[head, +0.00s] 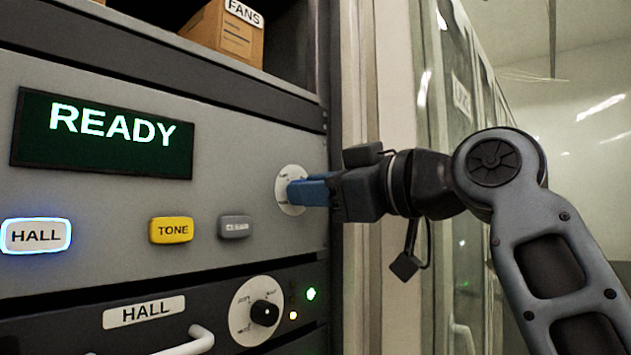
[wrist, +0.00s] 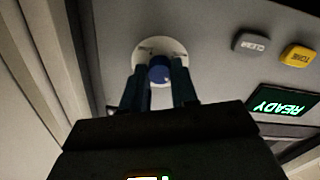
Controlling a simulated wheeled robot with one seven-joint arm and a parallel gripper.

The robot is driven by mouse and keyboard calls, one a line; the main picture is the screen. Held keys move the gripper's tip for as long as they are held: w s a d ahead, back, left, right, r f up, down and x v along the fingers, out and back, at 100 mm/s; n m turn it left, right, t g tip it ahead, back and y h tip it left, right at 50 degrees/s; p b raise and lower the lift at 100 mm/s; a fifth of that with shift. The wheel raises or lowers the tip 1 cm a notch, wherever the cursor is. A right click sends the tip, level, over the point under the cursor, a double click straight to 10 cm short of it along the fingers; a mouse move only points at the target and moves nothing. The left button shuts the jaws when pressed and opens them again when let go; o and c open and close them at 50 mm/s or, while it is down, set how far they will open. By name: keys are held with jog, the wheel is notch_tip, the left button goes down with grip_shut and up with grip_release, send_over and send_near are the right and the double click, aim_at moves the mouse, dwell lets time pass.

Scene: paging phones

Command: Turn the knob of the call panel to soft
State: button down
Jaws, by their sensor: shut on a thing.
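In the wrist view the knob (wrist: 159,70) is blue and round, in front of the white dial (wrist: 145,49). My gripper (head: 298,192) has blue fingers and reaches in from the right. In the wrist view my gripper (wrist: 160,78) is shut on the knob, one finger on each side. The dial's markings are too small to read, so the setting cannot be told.
A lit HALL button (head: 36,236), a yellow TONE button (head: 171,230) and a grey button (head: 235,227) sit on the panel. Below is a HALL unit with a black knob (head: 264,313) and a handle (head: 190,343). A FANS box (head: 228,32) stands on the shelf above.

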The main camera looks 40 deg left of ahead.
jog(key=shift+f+m+p, duration=0.1)
jog(key=shift+m+p, duration=0.6)
jog(key=shift+m, duration=1.2)
jog(key=c, duration=0.9)
grip_release()
jog(key=shift+o, duration=0.2)
jog(key=shift+d, duration=0.1)
jog(key=d+b, duration=0.2)
jog(key=d, duration=0.5)
jog(key=shift+s+d, duration=0.25)
jog(key=shift+d, duration=0.1)
